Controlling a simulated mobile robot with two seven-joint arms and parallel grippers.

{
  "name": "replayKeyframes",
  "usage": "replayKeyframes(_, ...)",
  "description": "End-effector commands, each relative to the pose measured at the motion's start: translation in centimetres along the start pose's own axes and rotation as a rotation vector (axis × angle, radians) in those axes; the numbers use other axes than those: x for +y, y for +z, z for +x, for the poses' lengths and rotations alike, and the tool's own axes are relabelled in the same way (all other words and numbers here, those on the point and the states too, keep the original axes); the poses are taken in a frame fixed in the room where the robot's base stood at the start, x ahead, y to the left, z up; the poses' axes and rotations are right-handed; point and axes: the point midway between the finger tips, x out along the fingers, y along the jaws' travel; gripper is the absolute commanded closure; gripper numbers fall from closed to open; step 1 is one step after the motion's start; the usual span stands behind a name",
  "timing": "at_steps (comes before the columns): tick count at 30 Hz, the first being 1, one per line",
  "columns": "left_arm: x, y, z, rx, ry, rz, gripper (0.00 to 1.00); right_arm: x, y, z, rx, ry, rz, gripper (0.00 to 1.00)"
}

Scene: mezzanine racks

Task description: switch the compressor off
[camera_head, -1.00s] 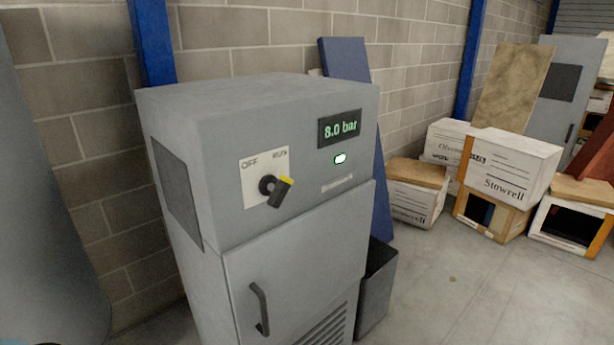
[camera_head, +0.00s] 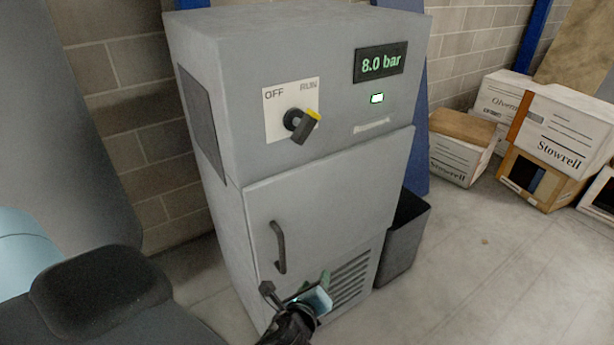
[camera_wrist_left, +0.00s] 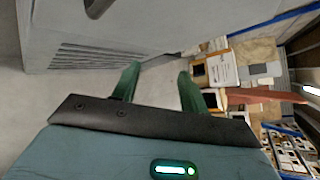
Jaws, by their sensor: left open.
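The grey compressor cabinet (camera_head: 240,120) stands against the brick wall in the head view. On its upper front is a white plate marked OFF and RUN, with a black rotary switch (camera_head: 300,124). The switch's yellow-tipped end points up and right, toward RUN. The display (camera_head: 380,62) reads 8.0 bar and a small light (camera_head: 377,98) below it is lit. My left gripper (camera_head: 300,290) is low in front of the cabinet door, well below the switch. In the left wrist view its two green fingers (camera_wrist_left: 157,85) are apart with nothing between them. My right gripper is out of view.
The door handle (camera_head: 279,247) sticks out above my left gripper. A dark bin (camera_head: 404,240) stands right of the cabinet. Boxes (camera_head: 555,135) are stacked along the wall at right. The floor at lower right is clear.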

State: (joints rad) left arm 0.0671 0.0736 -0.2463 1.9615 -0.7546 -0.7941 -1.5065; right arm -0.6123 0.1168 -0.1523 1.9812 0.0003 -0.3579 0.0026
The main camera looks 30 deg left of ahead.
Motion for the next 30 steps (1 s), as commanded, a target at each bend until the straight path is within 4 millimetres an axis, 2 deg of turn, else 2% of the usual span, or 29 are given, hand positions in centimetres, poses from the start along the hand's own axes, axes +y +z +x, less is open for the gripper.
replayKeyframes(1,-1.9,1.8,1.0,-0.068,-0.008,0.132,0.56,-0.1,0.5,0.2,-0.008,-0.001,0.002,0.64)
replayKeyframes(3,-4.4,4.3,1.7,-0.165,0.001,0.325,0.56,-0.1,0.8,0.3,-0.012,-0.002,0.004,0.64)
replayKeyframes(7,-9.0,9.3,2.2,-0.351,0.072,0.657,0.56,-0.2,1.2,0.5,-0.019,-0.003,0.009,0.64)
replayKeyframes(12,-14.5,15.9,0.9,-0.576,0.264,1.023,0.56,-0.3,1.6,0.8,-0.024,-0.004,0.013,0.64)
replayKeyframes(15,-16.9,19.1,-0.5,-0.667,0.398,1.173,0.56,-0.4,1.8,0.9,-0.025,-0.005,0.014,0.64)
replayKeyframes(18,-18.5,21.2,-1.8,-0.722,0.513,1.271,0.56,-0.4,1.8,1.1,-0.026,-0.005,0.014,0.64)
replayKeyframes(21,-19.5,22.6,-2.8,-0.752,0.596,1.331,0.56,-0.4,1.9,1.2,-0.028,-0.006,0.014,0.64)
replayKeyframes(30,-20.1,23.6,-3.5,-0.768,0.658,1.373,0.56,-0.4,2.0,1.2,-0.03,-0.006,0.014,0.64)
